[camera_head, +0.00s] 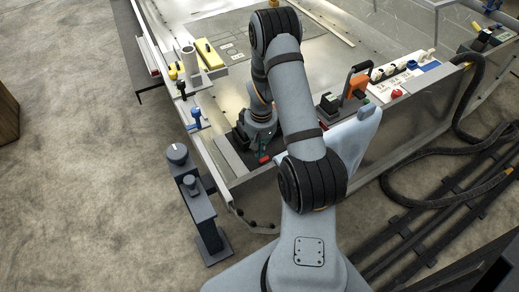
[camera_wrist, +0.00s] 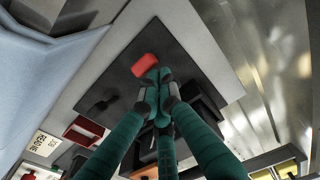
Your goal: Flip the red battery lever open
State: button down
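The red battery lever (camera_wrist: 150,65) shows as a short red block over a dark plate (camera_wrist: 185,58) in the wrist view. In the head view a small red piece (camera_head: 265,160) shows just below my gripper (camera_head: 259,145), and the arm hides most of what lies around it. In the wrist view the teal fingers of my gripper (camera_wrist: 157,84) come together with their tips drawn close, right beside the near edge of the red lever. I cannot tell whether they touch it. Nothing shows held between the tips. Black parts behind the fingers are partly hidden.
A light blue cloth (camera_head: 350,140) hangs over the hull edge right of the gripper. An orange-handled tool (camera_head: 357,84) and a white panel (camera_head: 405,75) with a red knob (camera_head: 396,93) stand farther right. Yellow (camera_head: 208,53) and blue (camera_head: 196,118) items line the left edge. The hull floor behind is mostly clear.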

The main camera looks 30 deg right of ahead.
jog(key=shift+w, duration=0.4)
notch_tip(320, 180, up, 11)
jog(key=w+p, duration=0.1)
jog(key=p, duration=0.1)
jog(key=shift+r+p, duration=0.2)
jog(key=shift+p, duration=0.2)
jog(key=f, duration=0.3)
jog(key=w+f+b, duration=0.1)
jog(key=f, duration=0.6)
jog(key=shift+w+f, duration=0.3)
jog(key=shift+s+f+b, duration=0.2)
jog(key=shift+s+b, duration=0.25)
jog(key=shift+s, duration=0.1)
jog(key=shift+s+f+b, duration=0.2)
jog(key=shift+s+b, duration=0.2)
jog(key=shift+s, duration=0.1)
jog(key=shift+s+f, duration=0.1)
jog(key=shift+s, duration=0.25)
jog(key=shift+s+r, duration=0.2)
jog(key=shift+s, duration=0.15)
